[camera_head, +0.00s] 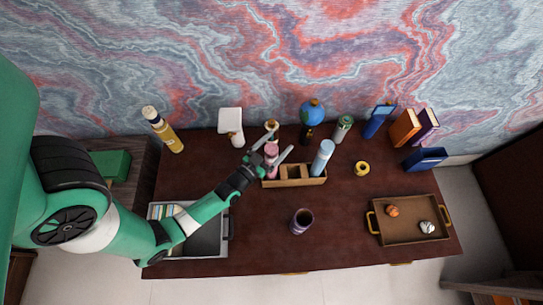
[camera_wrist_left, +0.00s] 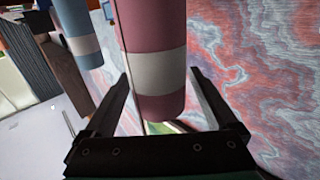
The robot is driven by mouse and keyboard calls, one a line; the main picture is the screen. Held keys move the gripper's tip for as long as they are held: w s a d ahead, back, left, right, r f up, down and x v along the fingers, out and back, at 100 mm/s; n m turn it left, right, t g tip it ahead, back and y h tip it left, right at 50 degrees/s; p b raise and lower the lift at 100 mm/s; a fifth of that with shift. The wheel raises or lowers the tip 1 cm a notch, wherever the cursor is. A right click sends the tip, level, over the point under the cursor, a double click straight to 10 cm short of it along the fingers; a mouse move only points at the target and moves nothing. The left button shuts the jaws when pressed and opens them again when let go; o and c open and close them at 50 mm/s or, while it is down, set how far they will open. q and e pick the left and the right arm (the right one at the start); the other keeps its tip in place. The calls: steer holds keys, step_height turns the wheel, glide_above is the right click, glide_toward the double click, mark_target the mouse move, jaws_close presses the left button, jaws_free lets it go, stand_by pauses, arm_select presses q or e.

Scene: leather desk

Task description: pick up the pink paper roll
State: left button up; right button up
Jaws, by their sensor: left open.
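The pink paper roll (camera_head: 271,153) stands in the left part of a wooden divided holder (camera_head: 294,183) in the head view. In the left wrist view the pink roll (camera_wrist_left: 158,22) is large, with a pale band around it. My left gripper (camera_head: 280,141) is open, with its fingers on either side of the roll. In the left wrist view the roll shows between the fingers of my left gripper (camera_wrist_left: 160,80), with gaps at both sides; contact is not visible. My right gripper is not in view.
A dark cup (camera_head: 301,221) stands in front. The front middle of the desk is mostly clear.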

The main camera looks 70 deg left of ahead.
arm_select(q)
steer(key=shift+w+a, duration=0.15)
steer(key=shift+w, duration=0.1)
jaws_close()
stand_by(0.3)
